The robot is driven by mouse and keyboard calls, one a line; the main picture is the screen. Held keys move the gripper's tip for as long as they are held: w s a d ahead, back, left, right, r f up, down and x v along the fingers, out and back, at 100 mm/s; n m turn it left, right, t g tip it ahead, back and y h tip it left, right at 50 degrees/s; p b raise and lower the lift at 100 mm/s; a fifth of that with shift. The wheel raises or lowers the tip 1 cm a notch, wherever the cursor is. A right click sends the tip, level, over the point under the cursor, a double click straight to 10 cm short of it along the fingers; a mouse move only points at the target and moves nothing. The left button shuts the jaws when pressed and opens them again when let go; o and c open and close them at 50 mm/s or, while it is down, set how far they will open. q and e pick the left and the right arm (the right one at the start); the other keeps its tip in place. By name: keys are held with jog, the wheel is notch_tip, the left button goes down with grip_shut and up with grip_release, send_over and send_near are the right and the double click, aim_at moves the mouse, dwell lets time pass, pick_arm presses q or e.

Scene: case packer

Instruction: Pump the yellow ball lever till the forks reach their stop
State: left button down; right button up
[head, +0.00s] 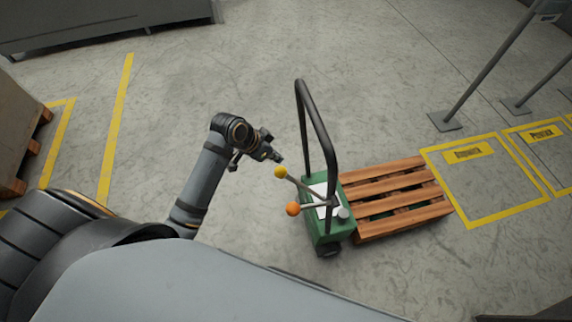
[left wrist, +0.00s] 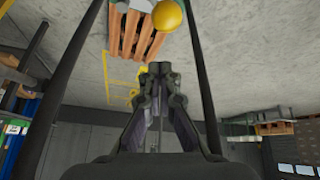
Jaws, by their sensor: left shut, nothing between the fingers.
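The yellow ball (head: 280,172) tops a lever on a green pallet truck (head: 315,218). A second lever with an orange ball (head: 292,209) sits just below it. My left gripper (head: 278,158) is shut and empty, a little above and beside the yellow ball in the picture, apart from it as far as I can tell. In the left wrist view the yellow ball (left wrist: 167,15) is at the top, beyond the shut fingertips (left wrist: 159,68). The forks are hidden under the wooden pallet (head: 390,195). My right gripper is not in view.
The truck's black handle loop (head: 318,115) stands upright close to my left gripper. Yellow floor markings (head: 485,180) and metal posts (head: 490,65) are at the right. A loaded pallet (head: 20,130) stands at the left. The floor behind the gripper is clear.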

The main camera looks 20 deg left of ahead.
pick_arm(q)
jog(key=shift+w+d+r+m+h, duration=0.15)
jog(key=shift+w+r+m+h, duration=0.1)
jog(key=shift+w, duration=0.4)
jog(key=shift+w+d+r+m+h, duration=0.15)
jog(key=shift+w+r, duration=0.1)
jog(key=shift+w, duration=0.35)
jog(key=x, duration=1)
jog(key=s+a, duration=0.1)
jog(key=s+a+f, duration=0.1)
jog(key=s, duration=0.1)
jog(key=shift+a, duration=0.35)
jog(key=shift+f, duration=0.1)
